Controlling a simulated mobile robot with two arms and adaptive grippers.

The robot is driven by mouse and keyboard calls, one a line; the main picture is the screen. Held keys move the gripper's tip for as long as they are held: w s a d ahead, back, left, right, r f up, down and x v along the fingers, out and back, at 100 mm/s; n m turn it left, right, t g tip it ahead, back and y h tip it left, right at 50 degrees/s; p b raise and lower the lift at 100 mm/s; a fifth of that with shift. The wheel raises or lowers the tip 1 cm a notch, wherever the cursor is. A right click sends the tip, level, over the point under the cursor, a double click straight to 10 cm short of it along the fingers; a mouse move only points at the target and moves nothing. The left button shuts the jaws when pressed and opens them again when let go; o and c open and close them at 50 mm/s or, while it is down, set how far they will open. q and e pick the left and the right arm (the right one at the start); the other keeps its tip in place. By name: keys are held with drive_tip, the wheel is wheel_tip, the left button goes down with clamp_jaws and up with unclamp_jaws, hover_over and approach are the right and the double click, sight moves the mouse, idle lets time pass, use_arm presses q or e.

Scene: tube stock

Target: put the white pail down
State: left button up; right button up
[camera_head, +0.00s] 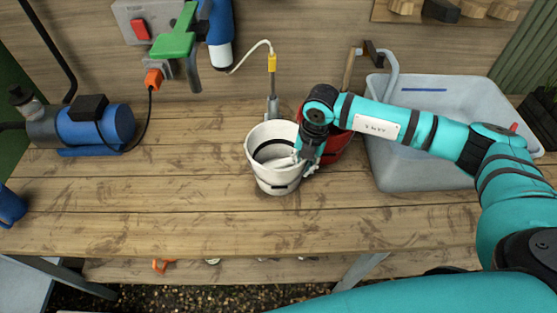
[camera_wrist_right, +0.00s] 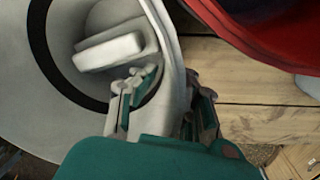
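The white pail (camera_head: 262,170), with a black band inside and dark marks outside, is near the middle of the workbench (camera_head: 170,200). It looks upright; I cannot tell whether its base touches the wood. My right gripper (camera_head: 307,163) is at the right side of its rim. In the right wrist view, the right gripper's fingers (camera_wrist_right: 172,100) straddle the wall of the white pail (camera_wrist_right: 166,40), one inside and one outside, closed on it. A pale blocky thing (camera_wrist_right: 110,50) shows inside the pail. My left gripper is not in view.
A red pail (camera_head: 338,147) stands close to the right, partly behind my arm; it also shows in the wrist view (camera_wrist_right: 270,25). A grey tub (camera_head: 400,180) is farther right. A tap (camera_head: 272,105) is behind. The bench to the left is clear up to a blue pump (camera_head: 110,122).

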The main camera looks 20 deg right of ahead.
drive_tip(key=shift+f, duration=0.55)
drive_tip(key=shift+c, duration=0.2)
clamp_jaws()
drive_tip(key=shift+r, duration=0.2)
